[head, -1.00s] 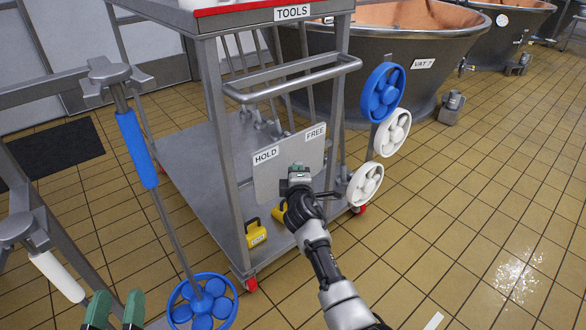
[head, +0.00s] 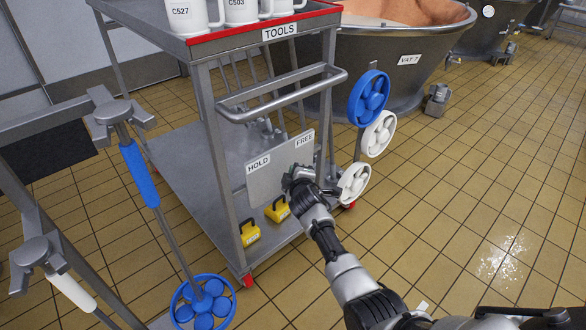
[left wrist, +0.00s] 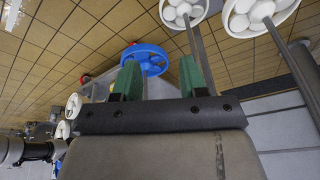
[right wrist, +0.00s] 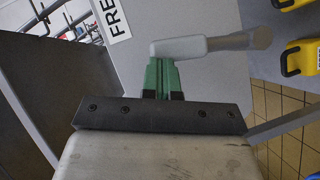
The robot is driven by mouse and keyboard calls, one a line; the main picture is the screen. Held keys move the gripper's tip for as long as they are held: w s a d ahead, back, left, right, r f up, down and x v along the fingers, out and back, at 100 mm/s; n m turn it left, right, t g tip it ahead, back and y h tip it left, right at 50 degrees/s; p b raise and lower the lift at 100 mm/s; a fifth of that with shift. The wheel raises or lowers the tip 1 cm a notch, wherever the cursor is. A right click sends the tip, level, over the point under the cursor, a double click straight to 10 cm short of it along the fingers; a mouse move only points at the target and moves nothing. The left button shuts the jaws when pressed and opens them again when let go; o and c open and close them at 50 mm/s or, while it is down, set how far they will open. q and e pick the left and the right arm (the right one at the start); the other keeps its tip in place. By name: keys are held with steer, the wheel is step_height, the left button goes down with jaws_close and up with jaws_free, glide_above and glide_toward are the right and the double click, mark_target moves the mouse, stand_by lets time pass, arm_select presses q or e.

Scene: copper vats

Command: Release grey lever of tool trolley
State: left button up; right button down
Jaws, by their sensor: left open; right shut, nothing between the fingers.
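The tool trolley (head: 243,150) stands in the middle of the head view, with a grey plate (head: 268,188) marked HOLD at left and FREE at right. My right gripper (head: 292,178) is in front of the plate's lower right part and hides the lever in the head view. In the right wrist view, the grey lever (right wrist: 180,47) lies across the picture with a pale grip and a metal rod. My right gripper's green fingers (right wrist: 162,78) are shut and empty, their tips at the grip; contact is unclear. My left gripper (left wrist: 162,80) is open and empty.
White mugs (head: 240,10) stand on the trolley top, above a push handle (head: 285,95). Yellow weights (head: 250,233) are on its lower shelf. Blue (head: 369,97) and white (head: 379,133) handwheels are at its right. Another blue wheel (head: 203,302) is at front left.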

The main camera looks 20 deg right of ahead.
arm_select(q)
steer(key=s+d+p+x, duration=0.1)
steer(key=p+x, duration=0.2)
steer(key=x, duration=0.7)
steer(key=shift+f+g, duration=0.3)
steer(key=shift+f, duration=0.25)
arm_select(e)
steer(key=shift+m+g+y, duration=0.4)
steer(key=shift+m+y, duration=0.1)
steer(key=shift+m, duration=0.3)
steer(key=d, duration=0.1)
steer(key=w+d, duration=0.1)
steer(key=d, duration=0.3)
steer(key=shift+w+f, duration=0.35)
steer(key=shift+w, duration=0.05)
arm_select(q)
steer(key=shift+a, duration=0.1)
arm_select(e)
steer(key=shift+r, duration=0.15)
